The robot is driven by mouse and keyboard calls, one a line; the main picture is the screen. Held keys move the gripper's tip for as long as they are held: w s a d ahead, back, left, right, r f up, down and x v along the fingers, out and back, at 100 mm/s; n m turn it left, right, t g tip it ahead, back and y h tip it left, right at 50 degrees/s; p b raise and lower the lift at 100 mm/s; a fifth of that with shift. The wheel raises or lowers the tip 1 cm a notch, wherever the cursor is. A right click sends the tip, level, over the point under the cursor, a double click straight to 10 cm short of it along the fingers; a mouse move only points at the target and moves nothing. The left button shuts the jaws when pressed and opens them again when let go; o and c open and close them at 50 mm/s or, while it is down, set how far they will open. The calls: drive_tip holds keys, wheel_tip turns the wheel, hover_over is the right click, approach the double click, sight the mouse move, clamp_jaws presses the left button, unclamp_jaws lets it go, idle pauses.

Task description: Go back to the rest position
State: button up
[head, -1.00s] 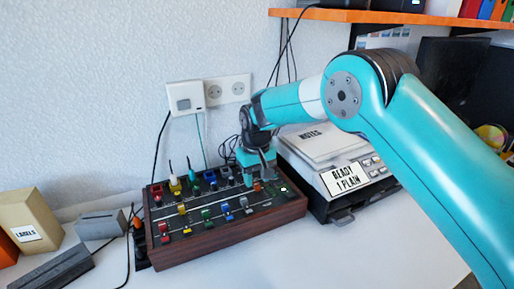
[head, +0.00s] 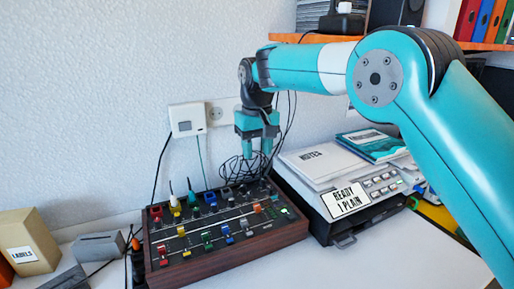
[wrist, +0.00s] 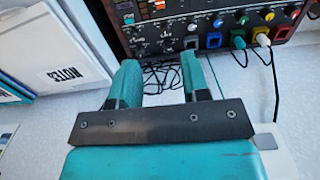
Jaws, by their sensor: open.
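The panel is a wood-sided box with several coloured sliders and jacks. It also shows in the wrist view (wrist: 160,36) at the top.
A printer (head: 352,222) with a "READY 1 PLAIN" display carries a "NOTES" booklet (head: 320,162), right of the panel. A white wall box (head: 187,119) and socket are behind. Cardboard box (head: 27,238) stands left. An orange shelf (head: 300,39) hangs above. The front right table is clear.

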drive_tip(key=s+d+r+n+y+p, duration=0.1)
drive_tip(key=s+d+r+p, duration=0.1)
drive_tip(key=s+d+r, duration=0.3)
drive_tip(key=s+d+r+p, duration=0.25)
drive_tip(key=s+r, duration=0.25)
drive_tip(key=s, duration=0.3)
drive_tip(key=s+d+y+p, duration=0.1)
drive_tip(key=s+d, duration=0.1)
drive_tip(key=s, duration=0.9)
drive_tip(key=s+d+n+y+p, duration=0.1)
drive_tip(key=s+d+y, duration=0.1)
drive_tip(key=s, duration=0.9)
drive_tip(key=shift+s+d+f, duration=0.3)
drive_tip(key=shift+d+f, duration=0.05)
drive_tip(key=shift+d, duration=0.05)
